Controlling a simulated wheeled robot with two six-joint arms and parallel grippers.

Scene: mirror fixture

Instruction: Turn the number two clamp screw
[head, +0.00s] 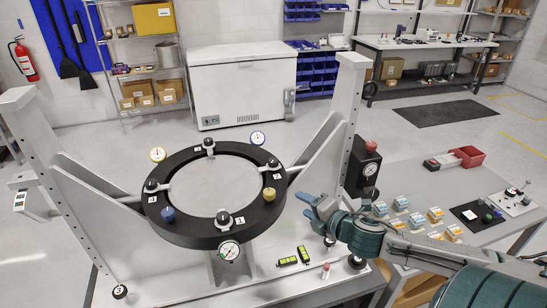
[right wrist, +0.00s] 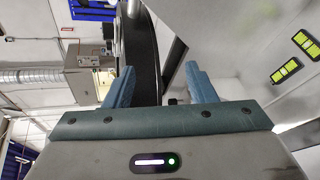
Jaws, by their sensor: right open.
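The mirror fixture has a black ring (head: 180,232) around a pale round mirror (head: 212,186). Black-knobbed clamps sit around the ring. The right clamp screw (head: 273,164) stands by a small tag that appears to read 2; the front clamp (head: 223,219) is by a tag that looks like 1. My right gripper (head: 304,205) is open and empty, right of the ring and apart from the right clamp. In the right wrist view, my gripper (right wrist: 161,82) has its blue fingers spread, with the black ring edge (right wrist: 138,60) beyond them. My left gripper is out of view.
Grey uprights (head: 347,95) flank the ring. A black box with a gauge (head: 362,165) is at the right upright. A dial gauge (head: 229,250) is on the front rim. Green-yellow levels (head: 293,256) lie on the base. The side table (head: 430,190) holds small boxes and a red bin.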

